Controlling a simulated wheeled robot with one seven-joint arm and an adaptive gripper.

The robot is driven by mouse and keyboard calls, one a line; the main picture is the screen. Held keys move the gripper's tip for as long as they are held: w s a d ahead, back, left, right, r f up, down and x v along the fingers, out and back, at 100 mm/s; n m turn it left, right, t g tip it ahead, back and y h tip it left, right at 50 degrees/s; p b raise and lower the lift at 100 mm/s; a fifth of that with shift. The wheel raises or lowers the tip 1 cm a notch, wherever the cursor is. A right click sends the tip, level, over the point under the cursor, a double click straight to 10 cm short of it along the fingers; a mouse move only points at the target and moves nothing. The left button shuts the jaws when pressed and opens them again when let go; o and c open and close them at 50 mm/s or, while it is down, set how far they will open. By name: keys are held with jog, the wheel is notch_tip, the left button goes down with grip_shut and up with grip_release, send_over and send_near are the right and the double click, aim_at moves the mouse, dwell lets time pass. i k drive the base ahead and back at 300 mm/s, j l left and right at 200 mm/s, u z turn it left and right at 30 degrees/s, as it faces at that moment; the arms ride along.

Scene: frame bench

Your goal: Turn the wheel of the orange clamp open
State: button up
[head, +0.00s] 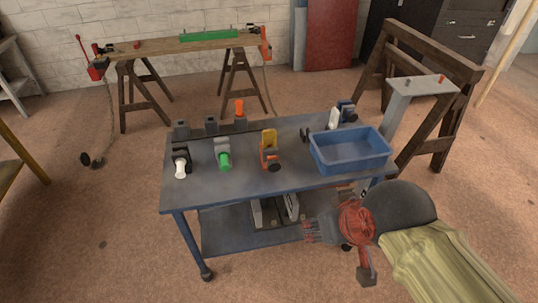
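An orange clamp (268,158) stands upright near the front middle of the blue-grey bench (300,170), with a yellow piece (269,138) at its top. A small dark round part that looks like its wheel (274,167) sits low on its right front side. The wheel is too small to tell how far it is turned. My gripper (308,230) is in front of the bench, below and to the right of the clamp, well apart from it. Its dark fingers point left. Nothing shows in them, and their opening is too small to judge.
Beside the clamp stand a green-ended grey device (223,157) and a white-ended dark one (181,165). Grey blocks, one with an orange top (240,108), line the back left. A blue bin (350,150) fills the right side. A lower shelf (235,233) holds grey pieces.

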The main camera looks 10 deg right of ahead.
aim_at(273, 166)
jog(key=i+u, duration=0.15)
jog(key=u, duration=0.2)
jog(key=i+u, duration=0.15)
jog(key=u, duration=0.2)
jog(key=i+l+u, duration=0.15)
jog(key=u, duration=0.2)
